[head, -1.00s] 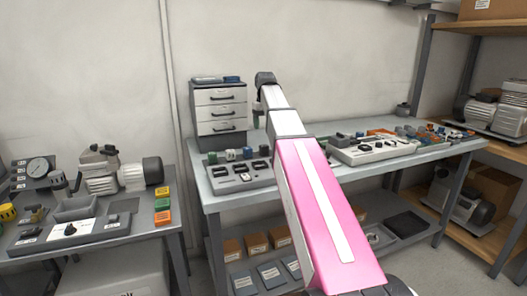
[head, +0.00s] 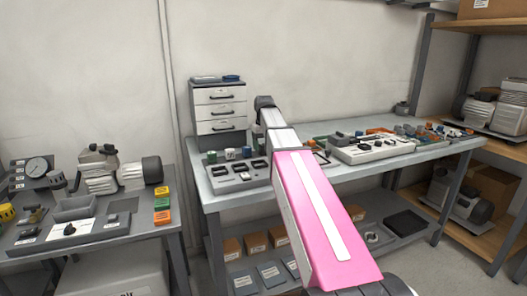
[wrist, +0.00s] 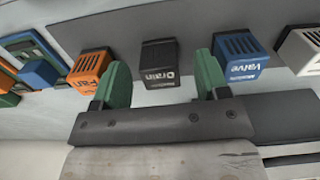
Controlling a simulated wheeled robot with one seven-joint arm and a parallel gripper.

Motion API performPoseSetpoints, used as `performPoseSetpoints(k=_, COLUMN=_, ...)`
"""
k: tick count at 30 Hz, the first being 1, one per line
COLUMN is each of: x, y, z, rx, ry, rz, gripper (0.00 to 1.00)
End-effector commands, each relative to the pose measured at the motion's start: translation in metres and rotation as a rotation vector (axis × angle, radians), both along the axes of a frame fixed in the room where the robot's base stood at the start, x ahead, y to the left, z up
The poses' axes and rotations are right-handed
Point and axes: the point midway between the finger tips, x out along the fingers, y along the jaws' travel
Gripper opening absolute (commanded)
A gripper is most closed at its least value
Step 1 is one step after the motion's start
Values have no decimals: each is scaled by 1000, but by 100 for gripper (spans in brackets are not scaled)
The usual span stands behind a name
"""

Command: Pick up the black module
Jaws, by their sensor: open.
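My gripper (wrist: 161,80) is open, with one green finger to each side of the module in the picture. The module appears beyond the fingertips, and I see no contact. An orange "Fan" module (wrist: 90,66) is to its left and a blue "Valve" module (wrist: 242,56) to its right.
A white module (wrist: 301,48) stands at the right of the row. The head view shows the bench (head: 226,198) with a grey tray (head: 238,177), a drawer unit (head: 219,108) and a white panel (head: 372,149). A second bench (head: 150,228) stands at left.

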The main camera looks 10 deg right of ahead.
Motion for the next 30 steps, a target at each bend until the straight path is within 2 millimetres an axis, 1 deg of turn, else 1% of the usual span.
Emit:
performPoseSetpoints(k=1, x=-1, y=0, z=-6, rx=0, ry=1, rz=0, gripper=68)
performPoseSetpoints(k=3, x=0, y=0, z=-10, rx=0, ry=0, rz=0, gripper=68)
performPoseSetpoints(k=9, x=0, y=0, z=-10, rx=0, ry=-1, rz=0, gripper=68)
performPoseSetpoints(k=10, x=0, y=0, z=-10, rx=0, ry=-1, rz=0, gripper=62)
performPoseSetpoints(k=11, x=0, y=0, z=-10, rx=0, ry=-1, rz=0, gripper=52)
performPoseSetpoints(k=12, x=0, y=0, z=-10, rx=0, ry=-1, rz=0, gripper=39)
performPoseSetpoints(k=14, x=0, y=0, z=-10, rx=0, ry=-1, rz=0, gripper=19)
performPoseSetpoints(k=15, x=0, y=0, z=-10, rx=0, ry=-1, rz=0, gripper=14)
performPoseSetpoints(k=25, x=1, y=0, z=-7, rx=0, ry=-1, rz=0, gripper=14)
performPoseSetpoints(k=28, x=1, y=0, z=2, rx=0, ry=-1, rz=0, gripper=14)
performPoseSetpoints(k=30, x=1, y=0, z=12, rx=0, ry=-3, rz=0, gripper=14)
